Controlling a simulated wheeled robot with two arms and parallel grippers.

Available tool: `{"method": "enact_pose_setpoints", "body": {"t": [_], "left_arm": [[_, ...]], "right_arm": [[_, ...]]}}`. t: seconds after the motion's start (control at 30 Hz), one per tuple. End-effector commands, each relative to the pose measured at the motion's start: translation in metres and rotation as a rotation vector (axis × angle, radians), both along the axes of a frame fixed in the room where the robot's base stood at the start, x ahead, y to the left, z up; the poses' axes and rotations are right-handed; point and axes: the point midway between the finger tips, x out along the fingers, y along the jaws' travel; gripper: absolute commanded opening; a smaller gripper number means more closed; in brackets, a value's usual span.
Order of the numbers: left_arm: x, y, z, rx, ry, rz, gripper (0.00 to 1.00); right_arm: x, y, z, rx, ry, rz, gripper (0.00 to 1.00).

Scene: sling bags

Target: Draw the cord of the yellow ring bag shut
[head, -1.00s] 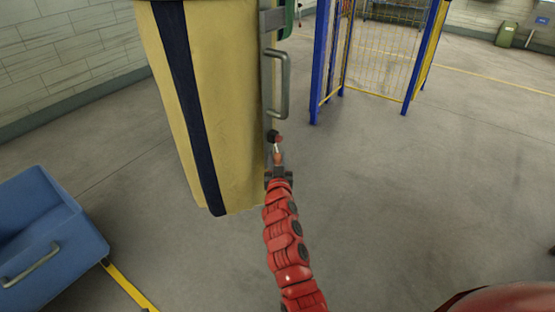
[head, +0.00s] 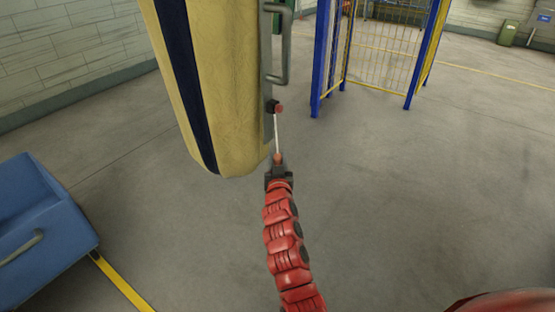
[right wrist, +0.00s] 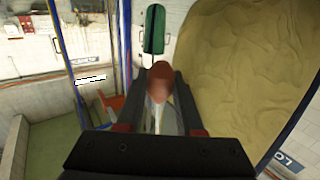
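The yellow bag (head: 228,90) hangs at the upper middle of the head view, with a dark blue stripe down it. Its top and any ring are out of the picture. A pale cord (head: 276,132) runs taut from a small black and red fitting (head: 274,106) at its right edge to a red-orange knob (head: 278,157). My right gripper (head: 278,164) is shut on this knob, below the fitting and beside the bag's lower end. The right wrist view shows the knob (right wrist: 160,82) between the fingers, with the bag (right wrist: 246,65) to the right. My left gripper is out of view.
A grey metal handle (head: 284,50) stands along the bag's right side. A blue bin (head: 38,225) is at the left, near a yellow floor line (head: 122,282). A blue-framed mesh cage (head: 320,60) stands behind. The floor right of my arm is clear.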

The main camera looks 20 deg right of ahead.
Motion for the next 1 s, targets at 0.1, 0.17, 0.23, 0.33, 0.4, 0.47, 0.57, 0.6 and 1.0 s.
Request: {"method": "enact_pose_setpoints", "body": {"t": [0.1,0.17,0.23,0.33,0.4,0.47,0.57,0.6,1.0], "left_arm": [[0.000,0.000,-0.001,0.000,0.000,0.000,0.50],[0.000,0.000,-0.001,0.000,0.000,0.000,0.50],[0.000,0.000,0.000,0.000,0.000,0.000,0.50],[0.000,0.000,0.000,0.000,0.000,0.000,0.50],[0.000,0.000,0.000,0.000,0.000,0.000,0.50],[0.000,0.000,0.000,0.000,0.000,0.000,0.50],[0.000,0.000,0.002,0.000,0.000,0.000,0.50],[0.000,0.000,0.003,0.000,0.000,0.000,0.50],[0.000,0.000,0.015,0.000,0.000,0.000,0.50]], "right_arm": [[-0.001,0.000,-0.007,0.003,0.013,-0.002,0.55],[-0.001,0.000,-0.006,0.002,0.011,-0.002,0.66],[0.000,0.000,-0.005,0.002,0.009,-0.002,0.66],[0.000,0.000,-0.004,0.001,0.008,-0.001,0.66],[0.000,0.000,-0.004,0.001,0.007,-0.001,0.66],[-0.001,0.000,-0.003,0.002,0.006,-0.001,0.66],[-0.007,0.002,-0.002,0.001,0.005,0.000,0.66],[-0.011,0.003,-0.002,0.002,0.004,0.000,0.66],[-0.095,0.028,-0.003,0.002,0.008,0.001,0.66]]}}
